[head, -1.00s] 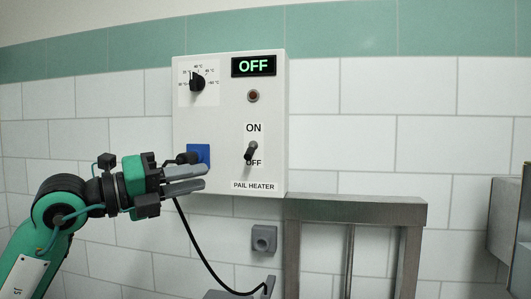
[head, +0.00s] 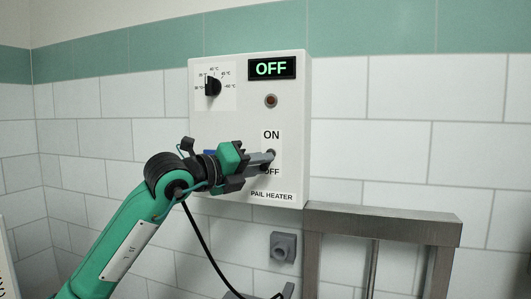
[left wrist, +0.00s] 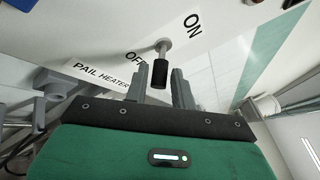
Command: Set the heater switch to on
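The pail heater box (head: 232,128) is a white panel on the tiled wall, with ON and OFF labels by its toggle switch. Its display (head: 272,68) reads OFF. In the left wrist view, the switch lever (left wrist: 159,73) has a black tip and a pale base between the ON and OFF labels. My left gripper (head: 268,158) is at the switch, its fingers spread on either side of the lever tip with small gaps. In the head view the gripper hides most of the lever. My right gripper is not in view.
A temperature dial (head: 212,87) and a dark red lamp (head: 271,101) are on the panel. A blue plate is mostly hidden behind my gripper. A black cable hangs below the box. A metal frame (head: 384,226) stands at the lower right, beside a grey wall fitting (head: 283,247).

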